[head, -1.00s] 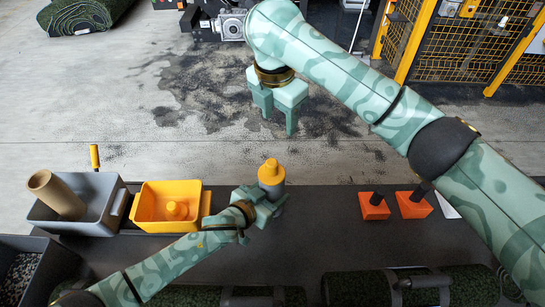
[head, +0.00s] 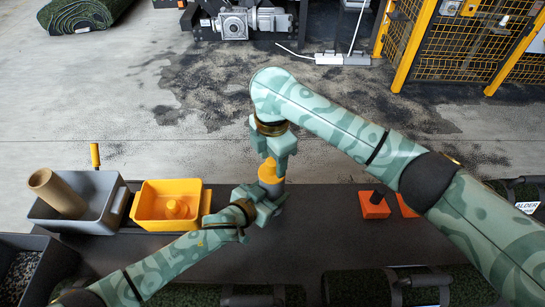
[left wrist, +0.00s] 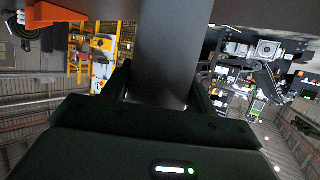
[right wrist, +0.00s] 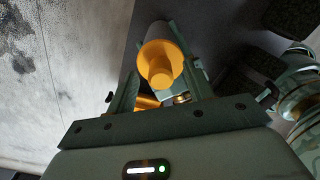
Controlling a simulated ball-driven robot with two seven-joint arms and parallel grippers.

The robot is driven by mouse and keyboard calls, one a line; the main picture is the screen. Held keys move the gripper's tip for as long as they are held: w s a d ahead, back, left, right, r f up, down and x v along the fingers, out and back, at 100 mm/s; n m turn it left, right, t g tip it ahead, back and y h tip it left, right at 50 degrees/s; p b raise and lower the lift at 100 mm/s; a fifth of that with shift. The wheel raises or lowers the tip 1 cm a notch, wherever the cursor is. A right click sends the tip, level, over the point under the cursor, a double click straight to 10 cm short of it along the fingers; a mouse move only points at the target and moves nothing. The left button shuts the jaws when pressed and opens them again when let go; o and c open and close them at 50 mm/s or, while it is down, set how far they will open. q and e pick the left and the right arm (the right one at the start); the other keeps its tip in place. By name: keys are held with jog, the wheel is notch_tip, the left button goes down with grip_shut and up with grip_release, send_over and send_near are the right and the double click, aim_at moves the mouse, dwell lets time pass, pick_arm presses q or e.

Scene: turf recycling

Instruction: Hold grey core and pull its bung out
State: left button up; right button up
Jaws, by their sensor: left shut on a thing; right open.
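The grey core (right wrist: 150,32) is upright in my left gripper (head: 268,197), which is shut on it above the dark bench. In the left wrist view it is a wide grey cylinder (left wrist: 168,55) between the fingers. Its yellow bung (head: 270,172) sits in the top end, with a flange and a narrower knob (right wrist: 160,70). My right gripper (head: 279,150) is open, pointing down right over the bung. In the right wrist view its fingers stand on either side of the bung, and I cannot tell whether they touch it.
A yellow bin (head: 142,207) holds another yellow bung (head: 176,209). A grey bin (head: 108,209) holds a brown tube (head: 57,192). Orange blocks with dark pegs (head: 374,206) stand to the right. Dark green rolls lie along the front edge.

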aim_at(273, 160)
jog(key=shift+f, duration=0.15)
grip_shut()
jog(key=shift+r, duration=0.25)
dwell(0.6)
jog(key=shift+r, duration=0.9)
jog(key=shift+r, duration=2)
pick_arm(q)
jog(key=o, duration=1.5)
jog(key=shift+c, duration=0.2)
